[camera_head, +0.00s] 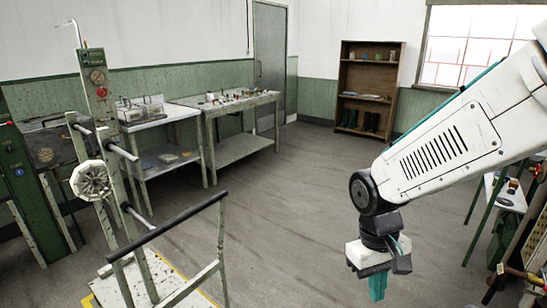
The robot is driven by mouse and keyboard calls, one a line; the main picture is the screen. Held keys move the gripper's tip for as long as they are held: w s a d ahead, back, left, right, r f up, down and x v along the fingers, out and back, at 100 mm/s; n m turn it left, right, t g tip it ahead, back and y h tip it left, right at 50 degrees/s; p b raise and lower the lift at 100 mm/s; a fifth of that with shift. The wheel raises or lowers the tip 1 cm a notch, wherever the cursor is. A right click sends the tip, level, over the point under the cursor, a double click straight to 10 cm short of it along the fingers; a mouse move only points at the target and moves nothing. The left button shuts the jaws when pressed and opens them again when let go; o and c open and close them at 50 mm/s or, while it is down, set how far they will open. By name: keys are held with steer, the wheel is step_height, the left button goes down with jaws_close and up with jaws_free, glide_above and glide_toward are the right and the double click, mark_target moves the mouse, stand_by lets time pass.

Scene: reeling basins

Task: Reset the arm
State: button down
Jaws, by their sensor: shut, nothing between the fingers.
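My gripper (378,287) hangs at the end of my white arm in the right part of the head view, pointing down over the bare floor. Its teal fingers are together and nothing shows between them. The arm comes in from the upper right edge and bends down at a dark round joint. The gripper touches nothing that I can see.
A reeling frame (150,238) with a black-topped rail and a spoked wheel (91,180) stands at the left. Work tables (240,105) line the left wall. A brown shelf (368,88) stands at the back. A table (507,193) is at the right. The middle floor is clear.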

steer(key=s+d+r+m+t+y, duration=0.1)
steer(key=s+d+r+m+t, duration=0.2)
steer(key=s+r, duration=0.9)
steer(key=d+r, duration=0.1)
steer(key=d, duration=0.2)
steer(key=shift+s+d+r, duration=0.2)
steer(key=shift+s, duration=0.05)
steer(key=shift+a, duration=0.1)
